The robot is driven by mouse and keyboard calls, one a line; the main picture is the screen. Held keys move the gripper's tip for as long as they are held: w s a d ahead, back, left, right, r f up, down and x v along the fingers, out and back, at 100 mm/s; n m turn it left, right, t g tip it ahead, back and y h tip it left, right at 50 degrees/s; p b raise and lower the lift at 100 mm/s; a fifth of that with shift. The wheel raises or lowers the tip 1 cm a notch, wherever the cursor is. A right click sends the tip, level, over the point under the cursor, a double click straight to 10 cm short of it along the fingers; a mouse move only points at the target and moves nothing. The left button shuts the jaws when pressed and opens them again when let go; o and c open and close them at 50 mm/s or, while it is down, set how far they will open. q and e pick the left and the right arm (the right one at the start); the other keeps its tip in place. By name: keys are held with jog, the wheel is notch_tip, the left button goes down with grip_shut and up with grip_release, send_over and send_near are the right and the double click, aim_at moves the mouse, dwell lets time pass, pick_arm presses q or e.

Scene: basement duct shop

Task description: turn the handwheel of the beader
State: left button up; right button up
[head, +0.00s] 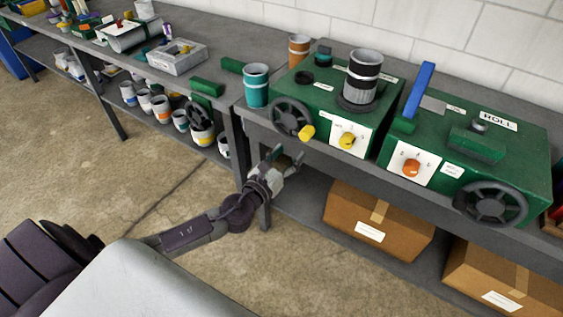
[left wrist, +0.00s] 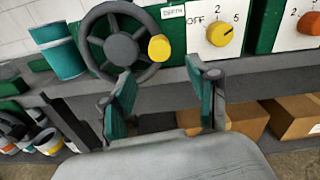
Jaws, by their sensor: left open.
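A green machine (head: 325,107) on the bench bears a dark grey spoked handwheel (head: 291,117) with a yellow knob (head: 307,132) at its lower right rim. In the left wrist view the handwheel (left wrist: 122,47) is just beyond the fingers, its yellow knob (left wrist: 159,47) at the right of the rim, beside a "DEPTH" label (left wrist: 173,12). My left gripper (head: 288,155) is open and empty, in front of and below the handwheel, apart from it. Its two green-padded fingers also show in the left wrist view (left wrist: 160,78). My right gripper is not in view.
A second green machine (head: 530,155) labelled "ROLL" stands to the right with its own handwheel (head: 491,204). A yellow selector (head: 347,141) sits right of the first wheel. A teal cylinder (head: 256,86) stands left. Cardboard boxes (head: 345,208) fill the lower shelf.

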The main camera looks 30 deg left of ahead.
pick_arm(q)
jog(key=shift+s+a, duration=0.1)
jog(key=shift+s, duration=1.65)
jog(key=s+a+f+n+g+y, duration=0.1)
jog(key=s+a+f+n+g, duration=0.25)
jog(key=f, duration=0.75)
jog(key=s+a+f+n+g+y, duration=0.15)
jog(key=s+f+n, duration=0.25)
jog(key=f+n, duration=0.45)
jog(key=s+a+f+n+g+y, duration=0.15)
jog(key=s+f+n+g, duration=0.25)
jog(key=f, duration=0.8)
jog(key=s+d+f+n+g, duration=0.2)
jog(key=s+f+n, duration=0.3)
jog(key=s, duration=0.5)
jog(key=s+d+f+n+g+h, duration=0.1)
jog(key=s+d+f+n+g, duration=0.2)
jog(key=s+f+n, duration=0.3)
jog(key=s+d+f+n+g+h, duration=0.1)
jog(key=s+d+f+n+g, duration=0.2)
jog(key=s, duration=1.3)
notch_tip(320, 180, down, 6)
jog(key=d+n, duration=0.1)
jog(key=n, duration=0.2)
jog(key=shift+s+r, duration=0.15)
jog(key=shift+s, duration=0.05)
